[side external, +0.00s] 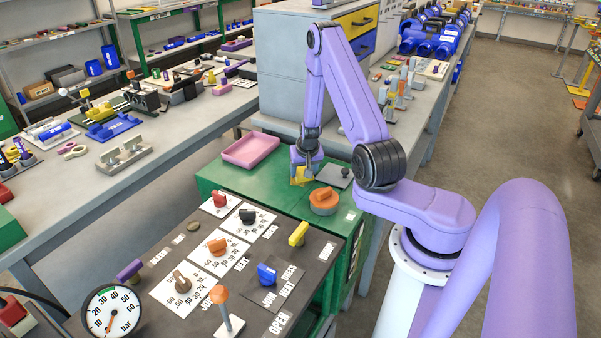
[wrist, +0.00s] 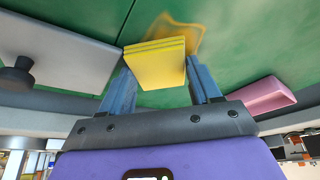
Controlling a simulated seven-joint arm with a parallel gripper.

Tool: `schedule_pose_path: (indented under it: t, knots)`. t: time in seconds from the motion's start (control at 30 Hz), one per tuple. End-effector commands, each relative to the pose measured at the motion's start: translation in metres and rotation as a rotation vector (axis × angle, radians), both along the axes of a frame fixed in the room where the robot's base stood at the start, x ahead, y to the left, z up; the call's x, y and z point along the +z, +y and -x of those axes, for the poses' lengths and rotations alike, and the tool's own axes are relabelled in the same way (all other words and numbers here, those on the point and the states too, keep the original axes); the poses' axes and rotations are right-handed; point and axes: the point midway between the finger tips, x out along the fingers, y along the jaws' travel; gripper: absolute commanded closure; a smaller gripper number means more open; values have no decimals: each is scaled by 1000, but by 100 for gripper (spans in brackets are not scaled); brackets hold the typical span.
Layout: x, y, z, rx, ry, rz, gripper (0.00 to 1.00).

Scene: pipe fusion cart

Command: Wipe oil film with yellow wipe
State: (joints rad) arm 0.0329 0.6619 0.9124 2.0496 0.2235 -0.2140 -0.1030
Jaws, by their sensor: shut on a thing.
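The yellow wipe (wrist: 155,62) is a folded, layered pad between the two fingers of my gripper (wrist: 160,82), which is shut on it. In the wrist view, the oil film (wrist: 186,32) is a glossy amber patch on the green cart top, just beyond the wipe's edge. The wipe overlaps part of it in the picture; I cannot tell whether they touch. In the side external view, my gripper (side external: 304,170) points down close over the green top, with yellow showing beneath it. The wipe and film are too small to separate there.
A pink tray (side external: 250,150) lies left of my gripper in the side external view. A grey plate with a black knob (side external: 338,178) and an orange round part (side external: 324,201) lie to its right. The dark control panel (side external: 195,262) with knobs and a gauge stands nearer the camera.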

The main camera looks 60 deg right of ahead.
Motion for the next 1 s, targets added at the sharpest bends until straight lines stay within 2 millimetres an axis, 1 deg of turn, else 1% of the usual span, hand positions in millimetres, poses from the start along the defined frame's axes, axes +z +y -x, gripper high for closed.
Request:
schedule_pose_path:
  t: [0.17,0.63,1.0]
  knots:
    - [0,-5,0,0,-1,1,62]
    - [-3,-37,1,-2,0,0,62]
    - [-3,-40,2,-4,3,-2,62]
